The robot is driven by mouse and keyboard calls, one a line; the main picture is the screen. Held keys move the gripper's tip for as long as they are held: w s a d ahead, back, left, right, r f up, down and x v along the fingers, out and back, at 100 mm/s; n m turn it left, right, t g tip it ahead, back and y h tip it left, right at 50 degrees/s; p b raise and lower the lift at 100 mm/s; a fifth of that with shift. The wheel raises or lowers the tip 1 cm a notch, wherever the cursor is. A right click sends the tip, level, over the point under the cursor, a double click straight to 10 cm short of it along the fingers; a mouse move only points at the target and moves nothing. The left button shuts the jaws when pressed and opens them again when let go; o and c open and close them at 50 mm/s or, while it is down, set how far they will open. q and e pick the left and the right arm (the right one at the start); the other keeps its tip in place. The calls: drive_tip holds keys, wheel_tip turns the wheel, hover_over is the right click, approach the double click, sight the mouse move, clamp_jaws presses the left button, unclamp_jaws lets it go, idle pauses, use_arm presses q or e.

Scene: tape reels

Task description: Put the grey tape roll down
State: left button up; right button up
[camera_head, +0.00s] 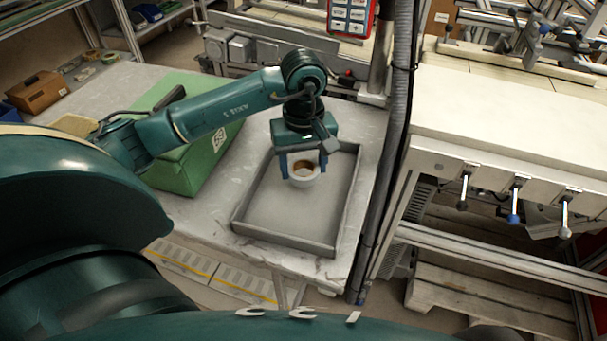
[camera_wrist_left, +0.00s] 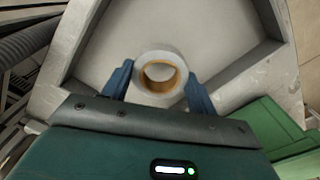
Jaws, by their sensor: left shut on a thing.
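The grey tape roll (camera_head: 304,175) has a brown core and is held between the blue fingers of my left gripper (camera_head: 303,166). It shows in the left wrist view (camera_wrist_left: 147,66) between the two fingertips (camera_wrist_left: 159,84). The left gripper is shut on it and points down over the inside of a grey shallow tray (camera_head: 285,250). I cannot tell whether the roll touches the tray floor. The tray floor also shows in the left wrist view (camera_wrist_left: 180,25). My right gripper is not in view.
A green box (camera_head: 195,160) stands left of the tray on the same grey table (camera_head: 190,225). Small tape rolls (camera_head: 109,58) and a cardboard box (camera_head: 38,92) lie at the far left. A dark post (camera_head: 392,140) rises right of the tray. The front of the tray is empty.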

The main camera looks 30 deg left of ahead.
sight(303, 177)
use_arm(q)
wheel_tip(303, 177, down, 3)
drive_tip(key=shift+f, duration=0.45)
drive_tip(key=o, duration=1)
drive_tip(key=shift+c, duration=0.2)
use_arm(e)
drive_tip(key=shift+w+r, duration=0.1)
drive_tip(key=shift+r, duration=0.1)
use_arm(q)
drive_tip(key=shift+r, duration=0.1)
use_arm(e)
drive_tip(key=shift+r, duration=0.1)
use_arm(q)
drive_tip(key=shift+r, duration=0.25)
wheel_tip(303, 177, up, 12)
drive_tip(key=shift+f, duration=0.2)
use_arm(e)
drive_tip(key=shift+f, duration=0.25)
